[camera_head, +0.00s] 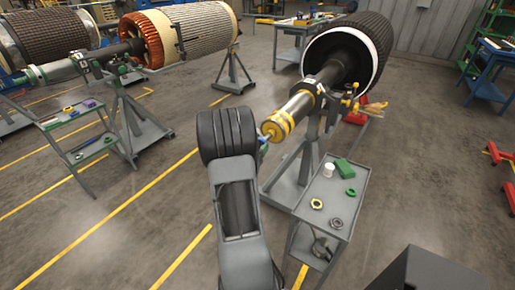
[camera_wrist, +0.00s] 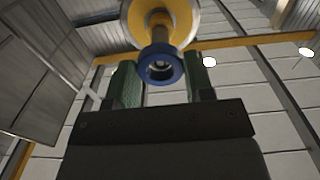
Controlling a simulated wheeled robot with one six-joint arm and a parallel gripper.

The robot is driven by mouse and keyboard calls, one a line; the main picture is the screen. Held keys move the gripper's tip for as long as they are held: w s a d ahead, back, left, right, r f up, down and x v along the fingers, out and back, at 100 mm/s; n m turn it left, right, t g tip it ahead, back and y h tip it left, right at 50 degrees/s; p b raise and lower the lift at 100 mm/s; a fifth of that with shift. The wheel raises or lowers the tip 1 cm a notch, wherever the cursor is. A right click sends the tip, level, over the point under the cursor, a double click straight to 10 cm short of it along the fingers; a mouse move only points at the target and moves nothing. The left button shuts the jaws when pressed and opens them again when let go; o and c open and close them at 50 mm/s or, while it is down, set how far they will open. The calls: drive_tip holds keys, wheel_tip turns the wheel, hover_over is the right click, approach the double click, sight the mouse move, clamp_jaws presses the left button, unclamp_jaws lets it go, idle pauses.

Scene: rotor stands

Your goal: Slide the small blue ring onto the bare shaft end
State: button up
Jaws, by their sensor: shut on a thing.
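The small blue ring (camera_wrist: 147,74) is between the two green fingers of my gripper (camera_wrist: 163,80) in the wrist view. The fingers are shut on it. In the head view, the yellow-banded shaft (camera_head: 289,115) points toward my arm. A small blue patch shows at its tip, and my arm hides most of the gripper.
A grey stand (camera_head: 308,150) carries the shaft and dark rotor (camera_head: 345,45). A cart (camera_head: 338,182) at right holds a green block (camera_head: 344,168), a white cup (camera_head: 328,170) and several rings.

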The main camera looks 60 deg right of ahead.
sight(265, 139)
drive_tip(key=shift+d, duration=0.35)
idle(0.3)
drive_tip(key=shift+d+b, duration=0.4)
drive_tip(key=shift+d, duration=0.7)
drive_tip(key=shift+d, duration=0.5)
drive_tip(key=shift+d+b, duration=0.3)
drive_tip(key=shift+d, duration=0.2)
drive_tip(key=shift+d, duration=0.1)
idle(0.3)
drive_tip(key=o, duration=1.4)
